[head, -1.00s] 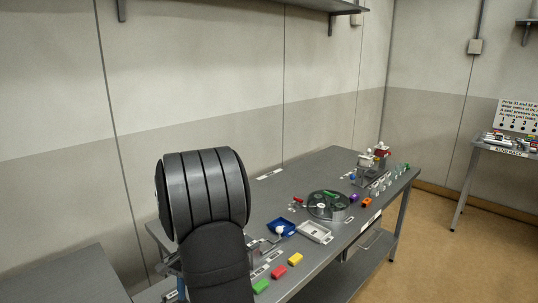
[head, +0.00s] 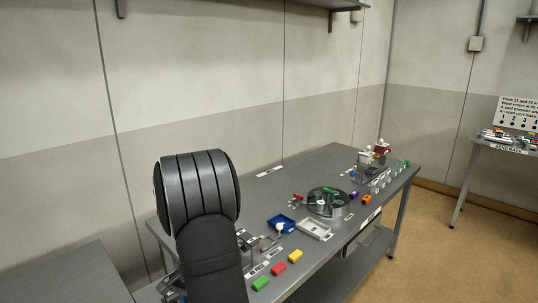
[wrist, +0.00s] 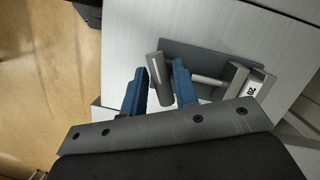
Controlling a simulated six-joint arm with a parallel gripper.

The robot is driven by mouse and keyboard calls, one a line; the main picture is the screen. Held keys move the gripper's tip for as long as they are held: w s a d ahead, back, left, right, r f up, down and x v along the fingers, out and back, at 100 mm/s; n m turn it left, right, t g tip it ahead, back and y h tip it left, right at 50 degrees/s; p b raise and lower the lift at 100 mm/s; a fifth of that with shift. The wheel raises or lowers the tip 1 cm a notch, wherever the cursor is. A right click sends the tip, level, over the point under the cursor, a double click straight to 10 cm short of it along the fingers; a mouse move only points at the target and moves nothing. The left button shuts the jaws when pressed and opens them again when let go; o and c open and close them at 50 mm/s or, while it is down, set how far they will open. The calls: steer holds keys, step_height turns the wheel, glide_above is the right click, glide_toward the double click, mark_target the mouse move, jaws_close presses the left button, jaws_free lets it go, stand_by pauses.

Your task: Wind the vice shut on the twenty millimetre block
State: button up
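In the wrist view my gripper (wrist: 159,70) has two blue fingers standing apart. A dark grey cylinder (wrist: 157,67), which looks like the vice's handle, lies between them, with a gap visible at least on the left side. A pale screw rod (wrist: 208,81) runs from beside the right finger to the vice's grey jaws (wrist: 235,76) on a dark base plate (wrist: 195,53). A white label reading "20" (wrist: 252,89) is at the jaws; I cannot tell the block's edges from the vice there. In the head view my arm hides the gripper and most of the vice area.
The grey bench (head: 300,172) also carries green (head: 261,284), red (head: 278,269) and yellow (head: 295,256) blocks, a blue tray (head: 281,224), a pale tray (head: 314,230) and a round turntable (head: 327,201). In the wrist view the bench edge and tan floor (wrist: 45,80) lie left.

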jaws_close()
steer(key=shift+m+y, duration=0.3)
steer(key=shift+m, duration=1)
steer(key=shift+m+t, duration=0.3)
steer(key=shift+m, duration=0.9)
steer(key=shift+f+y, duration=0.1)
steer(key=shift+y, duration=0.2)
steer(key=shift+n, duration=1.4)
